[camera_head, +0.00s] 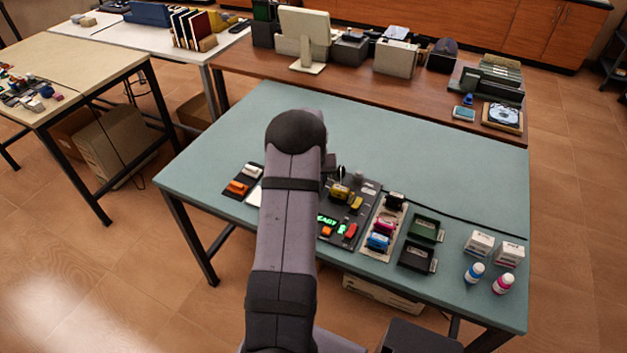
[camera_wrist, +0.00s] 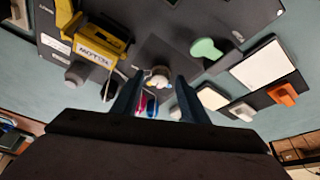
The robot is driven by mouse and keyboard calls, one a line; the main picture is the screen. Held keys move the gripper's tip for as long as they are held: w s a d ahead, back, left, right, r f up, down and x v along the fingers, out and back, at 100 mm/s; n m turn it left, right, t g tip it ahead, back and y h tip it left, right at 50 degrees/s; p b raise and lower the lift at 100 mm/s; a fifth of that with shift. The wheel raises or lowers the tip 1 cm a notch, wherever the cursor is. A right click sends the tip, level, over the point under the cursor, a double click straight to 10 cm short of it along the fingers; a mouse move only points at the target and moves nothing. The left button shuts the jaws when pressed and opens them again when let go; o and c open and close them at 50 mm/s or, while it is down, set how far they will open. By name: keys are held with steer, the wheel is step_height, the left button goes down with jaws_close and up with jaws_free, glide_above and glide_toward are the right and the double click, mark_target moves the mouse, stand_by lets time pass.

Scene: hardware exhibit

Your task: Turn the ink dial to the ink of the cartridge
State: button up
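In the wrist view a small pale knob (camera_wrist: 160,76), which looks like the ink dial, stands between my fingertips. Blue and red patches (camera_wrist: 148,104) show below it, partly hidden by my fingers; any pointer setting is too small to read. My gripper (camera_wrist: 159,88) is open, with a gap visible on both sides of the knob. A yellow cartridge-like block (camera_wrist: 90,42) with a white label sits on the dark panel to the left.
Dark boxes (camera_head: 425,228), white cartons (camera_head: 479,243) and bottles (camera_head: 503,284) stand right.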

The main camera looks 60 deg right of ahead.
steer(key=b+v, duration=0.2)
steer(key=v, duration=0.5)
steer(key=shift+r, duration=0.1)
stand_by(0.5)
steer(key=w+a+r+n+y, duration=0.15)
steer(key=w+a, duration=0.25)
steer(key=a, duration=0.5)
steer(key=w+a+n, duration=0.2)
steer(key=w+a, duration=0.3)
steer(key=a, duration=0.4)
steer(key=w+a+r+n+y, duration=0.15)
steer(key=w+a, duration=0.25)
steer(key=a, duration=0.4)
steer(key=s+a+n+g+y, duration=0.1)
steer(key=s+a+n, duration=0.4)
steer(key=a, duration=0.8)
steer(key=s+a+n+g, duration=0.1)
steer(key=s+a+n, duration=0.35)
steer(key=a, duration=0.85)
step_height(320, 180, down, 39)
steer(key=s+m+b, duration=0.1)
steer(key=m+b, duration=0.1)
steer(key=b, duration=3.6)
steer(key=shift+s, duration=0.2)
